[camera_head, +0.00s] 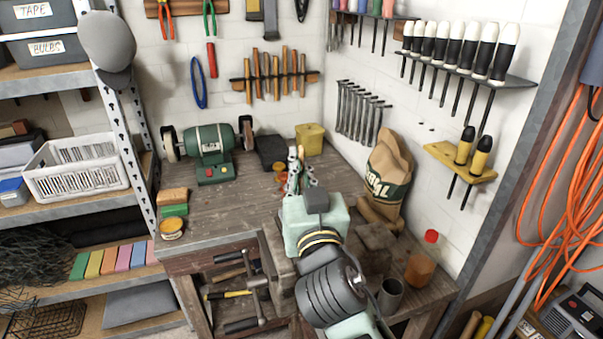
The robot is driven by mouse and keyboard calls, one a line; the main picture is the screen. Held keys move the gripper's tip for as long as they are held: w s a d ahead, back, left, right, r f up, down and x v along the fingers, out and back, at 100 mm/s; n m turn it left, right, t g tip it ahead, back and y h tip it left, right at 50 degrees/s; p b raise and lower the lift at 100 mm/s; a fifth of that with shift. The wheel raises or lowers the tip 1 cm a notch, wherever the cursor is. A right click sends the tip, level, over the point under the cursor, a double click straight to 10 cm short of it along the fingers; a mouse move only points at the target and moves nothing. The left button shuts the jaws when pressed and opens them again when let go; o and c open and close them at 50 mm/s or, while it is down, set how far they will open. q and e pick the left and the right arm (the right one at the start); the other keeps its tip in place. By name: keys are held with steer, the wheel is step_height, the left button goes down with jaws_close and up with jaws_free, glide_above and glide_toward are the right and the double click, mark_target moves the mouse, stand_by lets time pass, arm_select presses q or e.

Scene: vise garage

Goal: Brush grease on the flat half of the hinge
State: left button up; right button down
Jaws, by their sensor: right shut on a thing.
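My right arm reaches in from the bottom over the bench, and its gripper (299,180) is above the middle of the bench top. It is shut on a thin, pale-handled thing, likely the brush (293,153), which sticks up between the fingers. Its bristle end is hidden. A small round tin with a yellow-orange label (172,229) stands at the bench's left front edge; I cannot tell whether it holds grease. I cannot make out the hinge; my right arm covers part of the bench front. My left gripper is not in view.
The wooden bench (232,205) has free room left of my gripper. A green bench grinder (209,151), a paper sack (387,180), a red-capped bottle (423,258) and a grey cup (390,295) stand around. A metal T-bar (256,283) shows below the front edge.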

steer(key=shift+f, duration=0.1)
steer(key=shift+s+d, duration=0.25)
steer(key=shift+s, duration=0.45)
steer(key=shift+x, duration=0.75)
steer(key=shift+a, duration=0.15)
steer(key=shift+s, duration=0.1)
steer(key=shift+s+d, duration=0.25)
steer(key=shift+s, duration=0.4)
